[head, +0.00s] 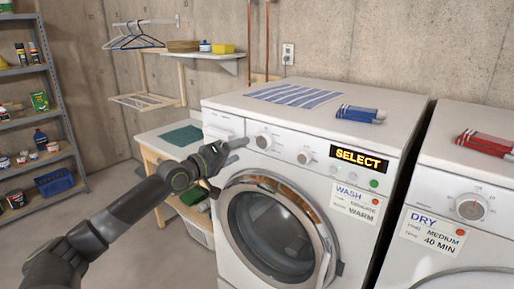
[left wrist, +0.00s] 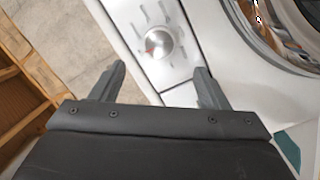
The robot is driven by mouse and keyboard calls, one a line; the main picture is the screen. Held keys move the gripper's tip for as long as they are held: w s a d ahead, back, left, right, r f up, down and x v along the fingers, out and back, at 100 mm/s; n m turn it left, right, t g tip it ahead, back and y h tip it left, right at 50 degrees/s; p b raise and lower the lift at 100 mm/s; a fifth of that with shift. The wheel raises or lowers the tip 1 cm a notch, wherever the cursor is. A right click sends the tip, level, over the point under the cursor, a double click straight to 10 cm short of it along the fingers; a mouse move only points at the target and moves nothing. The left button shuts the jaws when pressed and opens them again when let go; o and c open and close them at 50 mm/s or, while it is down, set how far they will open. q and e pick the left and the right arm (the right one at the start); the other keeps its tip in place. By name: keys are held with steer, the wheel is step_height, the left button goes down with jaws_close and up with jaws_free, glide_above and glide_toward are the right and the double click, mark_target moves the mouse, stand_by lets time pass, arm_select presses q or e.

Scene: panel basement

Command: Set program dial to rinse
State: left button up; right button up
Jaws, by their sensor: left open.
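The white washer (head: 228,234) has a round silver program dial (head: 263,141) at the left of its front panel. A smaller knob (head: 304,157) sits to its right, beside a display (head: 358,159) reading SELECT. My left gripper (head: 232,165) is open and empty in front of the panel, left of and below the dial. In the left wrist view, a silver dial (left wrist: 158,44) with a red mark and grey ticks around it lies beyond the gap between the open fingertips (left wrist: 160,71), apart from them. Its tick labels are not readable. My right gripper is out of view.
The round washer door (head: 272,233) is below the panel. A WASH card (head: 356,202) is at its right. A dryer (head: 464,182) stands at the right. A wooden bench (head: 152,146) with a green cloth is at the left, and shelving (head: 35,110) stands further left.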

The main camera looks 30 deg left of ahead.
mark_target(260, 142)
arm_select(q)
steer(key=p+x, duration=0.1)
steer(key=x, duration=0.7)
steer(key=shift+w, duration=0.25)
steer(key=c, duration=1)
